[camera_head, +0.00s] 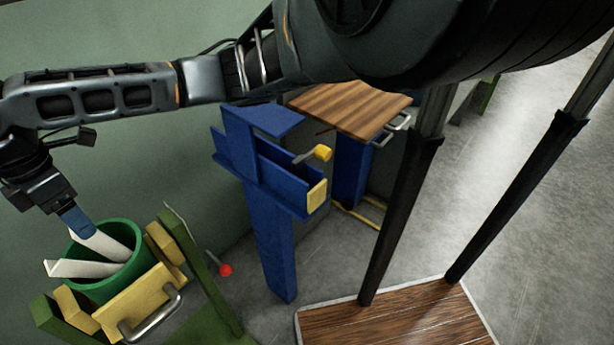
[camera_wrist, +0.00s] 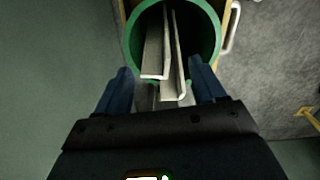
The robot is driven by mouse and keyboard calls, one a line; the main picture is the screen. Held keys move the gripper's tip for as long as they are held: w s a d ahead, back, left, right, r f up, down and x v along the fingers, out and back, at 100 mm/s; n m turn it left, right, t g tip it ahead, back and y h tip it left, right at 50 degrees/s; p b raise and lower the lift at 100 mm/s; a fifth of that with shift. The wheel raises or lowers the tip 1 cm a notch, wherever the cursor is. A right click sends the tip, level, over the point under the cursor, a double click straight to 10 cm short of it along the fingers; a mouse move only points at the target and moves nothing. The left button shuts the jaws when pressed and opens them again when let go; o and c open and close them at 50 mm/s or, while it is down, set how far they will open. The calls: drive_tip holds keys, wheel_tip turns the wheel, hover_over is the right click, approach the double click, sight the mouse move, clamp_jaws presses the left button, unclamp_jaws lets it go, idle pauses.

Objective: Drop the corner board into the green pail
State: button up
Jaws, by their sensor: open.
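The corner board (camera_head: 80,268) is a pale grey-white angled strip standing tilted inside the green pail (camera_head: 128,236), its upper end sticking out over the rim. In the wrist view the corner board (camera_wrist: 154,55) runs down into the round mouth of the green pail (camera_wrist: 213,30). My gripper (camera_head: 78,222) is at the pail's far rim in the head view, right by the board's upper end. In the wrist view my gripper (camera_wrist: 161,82) is open, with a blue finger on each side of the board and visible gaps between. The board's lower end is hidden in the pail.
The pail sits among yellow blocks on a green frame with a metal handle (camera_head: 155,318). A red ball-ended lever (camera_head: 226,270) is beside it. A blue stand (camera_head: 270,230) with a yellow knob (camera_head: 322,153) stands to the right, a wooden-topped table (camera_head: 350,108) behind it.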

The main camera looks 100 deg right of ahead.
wheel_tip(320, 180, up, 8)
idle(0.5)
drive_tip(key=shift+f, duration=0.1)
